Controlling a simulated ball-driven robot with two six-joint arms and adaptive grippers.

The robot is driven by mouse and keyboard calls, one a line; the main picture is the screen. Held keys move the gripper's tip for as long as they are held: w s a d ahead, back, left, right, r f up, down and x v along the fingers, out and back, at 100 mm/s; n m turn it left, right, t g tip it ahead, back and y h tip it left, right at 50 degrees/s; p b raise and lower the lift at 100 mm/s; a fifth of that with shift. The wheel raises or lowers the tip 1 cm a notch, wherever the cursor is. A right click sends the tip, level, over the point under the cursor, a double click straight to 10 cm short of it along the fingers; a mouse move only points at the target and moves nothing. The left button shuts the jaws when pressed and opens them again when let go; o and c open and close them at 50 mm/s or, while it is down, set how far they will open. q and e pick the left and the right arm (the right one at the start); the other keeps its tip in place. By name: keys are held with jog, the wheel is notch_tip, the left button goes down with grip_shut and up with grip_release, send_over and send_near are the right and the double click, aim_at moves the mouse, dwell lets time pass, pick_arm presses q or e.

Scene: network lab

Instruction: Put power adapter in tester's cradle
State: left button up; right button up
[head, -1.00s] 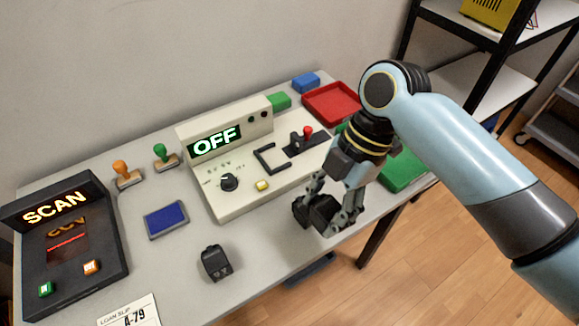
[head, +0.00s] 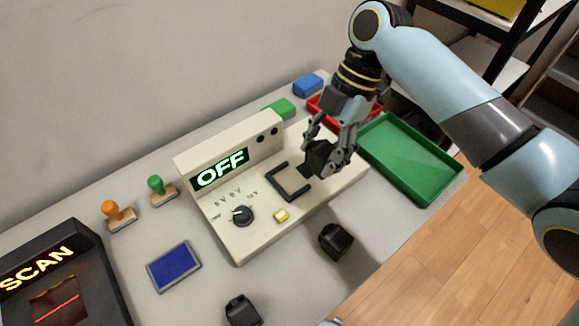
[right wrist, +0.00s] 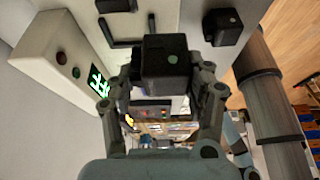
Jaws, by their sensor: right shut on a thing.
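The tester (head: 262,215) is a cream box on the table with a display reading OFF. Its cradle (head: 280,193) is a black U-shaped bracket on the top face, and it looks empty. My right gripper (head: 322,150) is shut on a black power adapter (head: 319,158), held above the tester just right of the cradle. In the right wrist view the held adapter (right wrist: 168,66) sits between the fingers, with the cradle (right wrist: 122,38) beyond it. The tester's red-knobbed lever is hidden behind my right gripper. My left gripper is not in view.
Two other black adapters lie on the table, one (head: 336,241) in front of the tester and one (head: 242,311) at the bottom edge. A green tray (head: 413,160) and a red tray (head: 318,103) are at the right. A scanner (head: 75,270), blue pad (head: 174,267) and stamps (head: 117,216) are left.

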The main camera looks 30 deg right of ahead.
send_near(283, 186)
jog(key=shift+a+f, duration=0.15)
jog(key=shift+a, duration=0.8)
jog(key=shift+f, duration=0.25)
notch_tip(283, 186, down, 3)
jog(key=shift+r, duration=0.15)
jog(key=shift+f, duration=0.45)
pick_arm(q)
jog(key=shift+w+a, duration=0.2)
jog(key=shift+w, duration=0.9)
pick_arm(e)
jog(key=shift+f, duration=0.1)
jog(key=o, duration=0.9)
jog(key=shift+c, duration=0.2)
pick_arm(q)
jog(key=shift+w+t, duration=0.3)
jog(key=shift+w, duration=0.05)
pick_arm(e)
jog(key=o, duration=0.4)
